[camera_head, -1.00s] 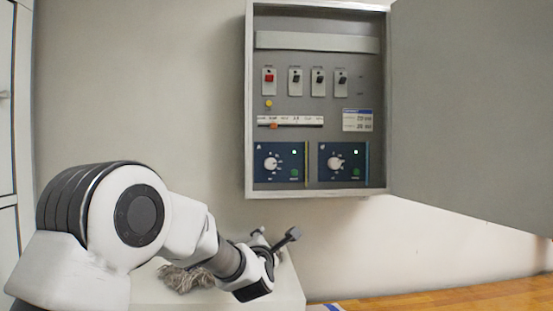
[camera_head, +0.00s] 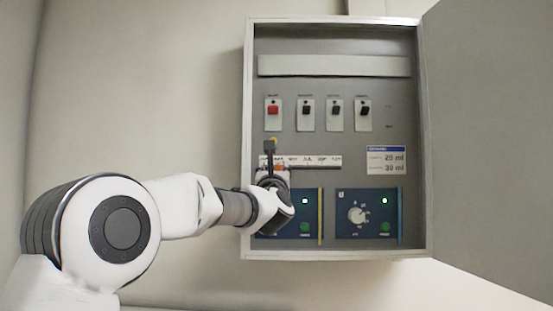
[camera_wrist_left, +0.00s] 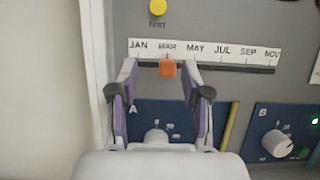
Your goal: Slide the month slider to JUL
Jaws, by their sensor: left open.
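The month slider's orange knob (camera_wrist_left: 168,68) sits under MAR on its dark track in the left wrist view. The white month scale (camera_wrist_left: 205,50) above it reads JAN, MAR, MAY, JUL, SEP, NOV; JUL is to the right of the knob. My left gripper (camera_wrist_left: 160,92) is open, one finger on each side of the knob and below it; whether they reach the panel I cannot tell. In the head view, my left gripper (camera_head: 272,160) covers the left part of the scale (camera_head: 322,161), and a bit of orange shows beside it. My right gripper is in neither view.
The grey cabinet (camera_head: 424,150) stands open, its door (camera_head: 490,140) out to the right. A red switch (camera_head: 273,110) and several black switches are above. A yellow TEST button (camera_wrist_left: 158,7) is above the scale. Blue dial panels (camera_head: 368,235) are below.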

